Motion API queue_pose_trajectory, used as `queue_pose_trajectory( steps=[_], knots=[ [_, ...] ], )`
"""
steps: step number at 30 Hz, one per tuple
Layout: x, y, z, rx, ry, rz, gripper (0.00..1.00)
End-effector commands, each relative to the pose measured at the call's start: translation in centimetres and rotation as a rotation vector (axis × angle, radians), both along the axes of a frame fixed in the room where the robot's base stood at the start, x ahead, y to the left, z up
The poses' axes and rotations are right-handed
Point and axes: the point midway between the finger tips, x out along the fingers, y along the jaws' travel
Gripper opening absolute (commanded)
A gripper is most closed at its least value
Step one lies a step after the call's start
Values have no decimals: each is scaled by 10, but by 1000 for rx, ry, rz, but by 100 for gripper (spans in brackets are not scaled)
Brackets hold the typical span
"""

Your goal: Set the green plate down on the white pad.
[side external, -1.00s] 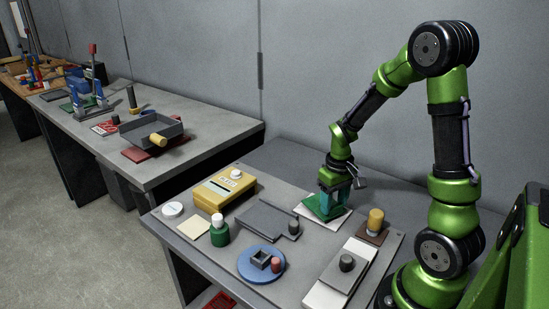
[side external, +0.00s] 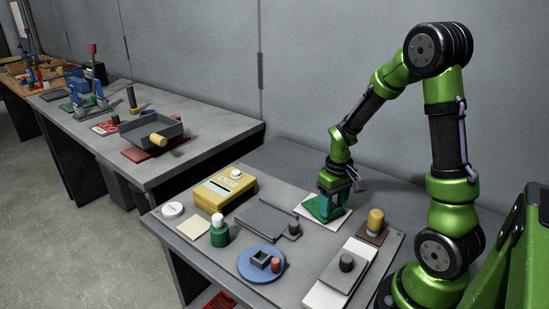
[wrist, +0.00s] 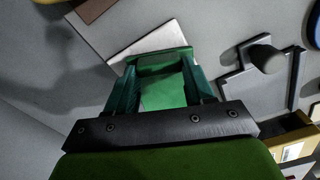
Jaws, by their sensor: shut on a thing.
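The green plate (side external: 316,209) is at or just above the white pad (side external: 307,216) at the back of the near table. In the wrist view the plate (wrist: 163,92) lies between the two teal fingers of my gripper (wrist: 160,75), with part of the white pad (wrist: 150,42) showing beyond it. My gripper (side external: 333,205) points down and is shut on the plate. I cannot tell whether the plate touches the pad.
A grey plate with a dark knob (side external: 266,219) lies left of the pad. A yellow cylinder on a brown base (side external: 375,222) stands to the right. A blue round dish (side external: 250,271), a green bottle (side external: 219,235) and a yellow box (side external: 225,188) are nearer the left and front.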

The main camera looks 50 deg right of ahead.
Motion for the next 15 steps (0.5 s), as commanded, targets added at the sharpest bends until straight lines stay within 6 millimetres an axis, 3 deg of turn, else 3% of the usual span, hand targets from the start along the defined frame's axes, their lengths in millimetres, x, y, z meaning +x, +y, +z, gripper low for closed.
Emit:
queue_pose_trajectory(
  steps=[5,6,11,15],
  knots=[
    [0,0,-3,0,-1,0,15],
    [0,0,-2,0,-1,0,57],
    [0,0,-2,0,-1,0,82],
    [0,0,-2,0,-1,0,82]
  ],
)
